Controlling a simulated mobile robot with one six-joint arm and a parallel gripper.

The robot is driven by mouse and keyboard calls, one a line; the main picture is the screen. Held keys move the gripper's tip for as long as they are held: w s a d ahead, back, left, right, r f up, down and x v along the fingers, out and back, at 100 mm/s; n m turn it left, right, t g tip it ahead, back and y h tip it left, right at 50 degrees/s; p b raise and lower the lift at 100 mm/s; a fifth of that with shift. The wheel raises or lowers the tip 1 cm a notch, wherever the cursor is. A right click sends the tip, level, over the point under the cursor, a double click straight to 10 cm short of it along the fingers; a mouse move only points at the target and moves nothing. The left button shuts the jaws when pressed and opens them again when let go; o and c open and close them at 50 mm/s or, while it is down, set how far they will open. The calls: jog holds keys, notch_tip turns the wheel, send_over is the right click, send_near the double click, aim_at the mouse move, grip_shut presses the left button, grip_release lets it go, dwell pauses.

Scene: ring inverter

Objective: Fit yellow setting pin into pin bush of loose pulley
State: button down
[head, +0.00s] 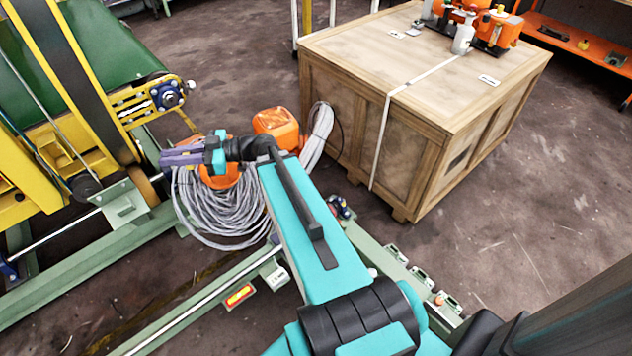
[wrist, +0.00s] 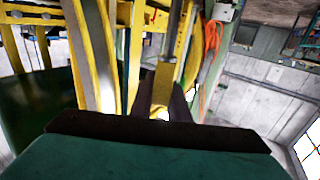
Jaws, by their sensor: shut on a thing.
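My gripper (head: 172,157) reaches left from my teal arm in the head view, near the lower end of the yellow conveyor frame. In the wrist view the dark jaws (wrist: 160,106) are shut on the yellow setting pin (wrist: 163,85). A grey shank extends from the pin's yellow part toward the top of that view. The pin does not show clearly in the head view. A tan wheel (head: 146,186) sits below and left of the gripper, apart from it; I cannot tell whether it is the loose pulley. No pin bush can be made out.
The yellow conveyor frame (head: 121,107) with its green belt stands at the left. A green floor rail runs below it. A coil of grey cable (head: 222,212) and an orange container (head: 276,126) lie beside my arm. A wooden crate (head: 420,100) stands at the right.

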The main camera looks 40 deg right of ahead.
jog(key=d+f+m+t+h+b, duration=0.3)
jog(key=d+f+b, duration=1.6)
jog(key=d+f, duration=0.3)
jog(key=s+d+f+m+t+h+b, duration=0.1)
jog(key=s+d+f+b, duration=0.3)
jog(key=d+f+b, duration=0.4)
jog(key=s+d+f+m+t+h+b, duration=0.1)
jog(key=s+d+f+b, duration=0.4)
jog(key=d, duration=0.8)
jog(key=shift+s+d+f+m+t+h+b, duration=0.15)
jog(key=shift+d+f+m+t+h+b, duration=0.2)
jog(key=shift+f+h+b, duration=0.95)
jog(key=shift+f+y+b, duration=0.15)
jog(key=shift+y+b, duration=0.25)
jog(key=shift+b, duration=0.15)
jog(key=shift+f+b, duration=0.15)
jog(key=shift+b, duration=0.4)
jog(key=shift+f+b, duration=2.3)
jog(key=shift+f, duration=0.5)
